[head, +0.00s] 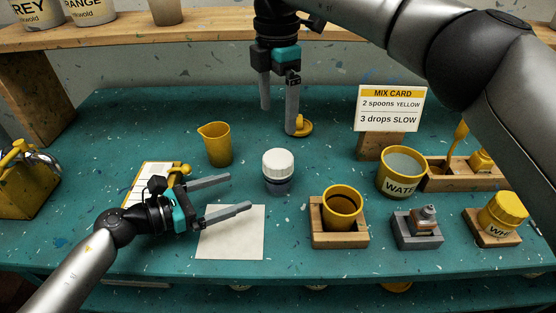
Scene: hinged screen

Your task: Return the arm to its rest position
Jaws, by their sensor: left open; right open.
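My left gripper (241,193) comes in from the lower left and is open, with its fingers pointing right. It is over the table, above the top edge of a white sheet (240,245), and nothing is between its fingers. My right gripper (278,120) comes in from the upper right and hangs fingers down over the back of the table. It is open and empty. One of its fingers overlaps a small yellow object (306,127) behind it; I cannot tell if they touch.
On the teal table (330,170) stand a yellow jug (216,145), a white-lidded jar (278,165), a yellow cup (342,205) in a wooden holder, a water pot (402,170), a small bottle (424,220), a yellow-lidded pot (505,212) and a mix card (390,108). A shelf (210,28) runs behind.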

